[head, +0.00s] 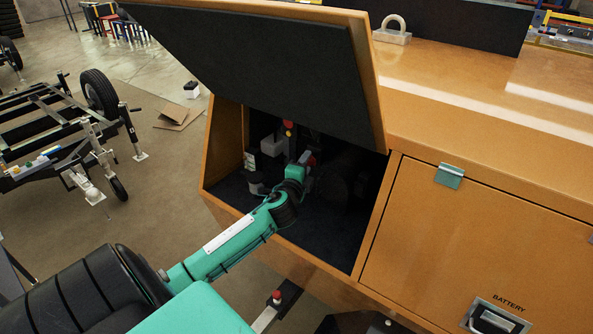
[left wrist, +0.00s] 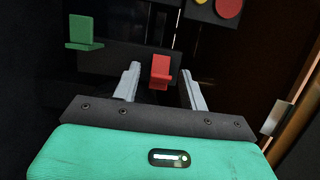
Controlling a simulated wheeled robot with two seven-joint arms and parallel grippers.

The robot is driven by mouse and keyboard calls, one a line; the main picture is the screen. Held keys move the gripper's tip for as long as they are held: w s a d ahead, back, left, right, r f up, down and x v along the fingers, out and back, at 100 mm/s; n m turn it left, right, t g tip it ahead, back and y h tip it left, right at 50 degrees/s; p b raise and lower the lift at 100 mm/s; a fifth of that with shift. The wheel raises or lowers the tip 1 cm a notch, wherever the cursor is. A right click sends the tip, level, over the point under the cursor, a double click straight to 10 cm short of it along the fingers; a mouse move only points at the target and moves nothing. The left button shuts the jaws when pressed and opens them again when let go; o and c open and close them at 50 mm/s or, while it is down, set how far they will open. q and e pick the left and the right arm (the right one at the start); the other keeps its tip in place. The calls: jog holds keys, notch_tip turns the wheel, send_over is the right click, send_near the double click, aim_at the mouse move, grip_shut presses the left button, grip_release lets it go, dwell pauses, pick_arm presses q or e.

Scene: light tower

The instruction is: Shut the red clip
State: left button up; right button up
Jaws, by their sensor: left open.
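The red clip (left wrist: 160,72) shows in the left wrist view as a small L-shaped tab on a dark panel. It sits between the two grey fingers of my left gripper (left wrist: 160,69), with dark gaps on both sides. The fingers are open, and I see no contact with the clip. A green clip (left wrist: 83,34) of similar shape is to the upper left, outside the fingers. In the head view my left gripper (head: 303,160) is inside the dark compartment, and the clip cannot be made out surely there. My right gripper is out of view.
The orange cabinet's compartment lid (head: 270,50) is raised above my arm. A yellow (left wrist: 201,2) and a red round part (left wrist: 229,7) are above right of the gripper. A closed battery door (head: 470,240) is at the right.

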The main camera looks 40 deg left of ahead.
pick_arm(q)
jog(key=b+v, duration=0.2)
jog(key=v, duration=1)
jog(key=shift+s, duration=0.3)
jog(key=shift+d, duration=0.1)
